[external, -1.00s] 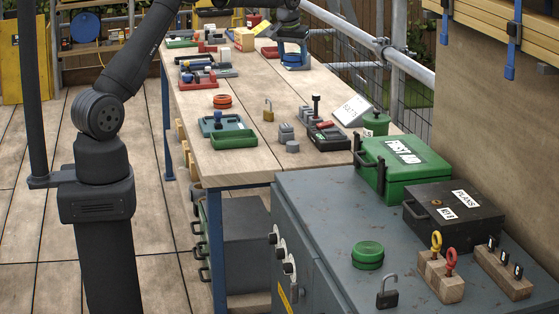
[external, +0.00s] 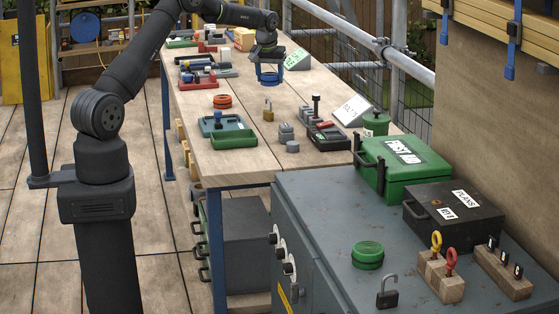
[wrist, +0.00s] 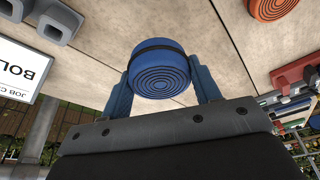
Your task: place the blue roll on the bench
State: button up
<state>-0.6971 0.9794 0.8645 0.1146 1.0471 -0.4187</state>
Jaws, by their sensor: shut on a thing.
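The blue roll (wrist: 160,72) is a short blue cylinder with a dark band and ringed end face. In the wrist view it sits between the two blue fingers of my gripper, which are shut on it. In the external view my gripper (external: 269,78) points down over the wooden bench (external: 243,165), toward its far half. The roll is small there and hard to tell from the blue fingers. I cannot tell whether it touches the bench top.
An orange roll (external: 222,101), a padlock (external: 268,110), grey blocks (external: 286,132) and a white sign (external: 352,108) stand nearer on the bench. A green-and-white sign (external: 297,59) stands just right of my gripper. Red and blue items (external: 197,72) lie left. Bare wood lies between them.

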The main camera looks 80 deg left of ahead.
send_over(260, 103)
jog(key=f, duration=0.3)
jog(key=d+f, duration=0.1)
jog(key=f, duration=0.1)
jog(key=shift+s, duration=0.2)
jog(key=shift+f, duration=1.85)
jog(key=shift+f, duration=0.15)
jog(key=o, duration=1)
jog(key=shift+o, duration=0.2)
jog(key=v, duration=1.2)
jog(key=shift+w, duration=0.1)
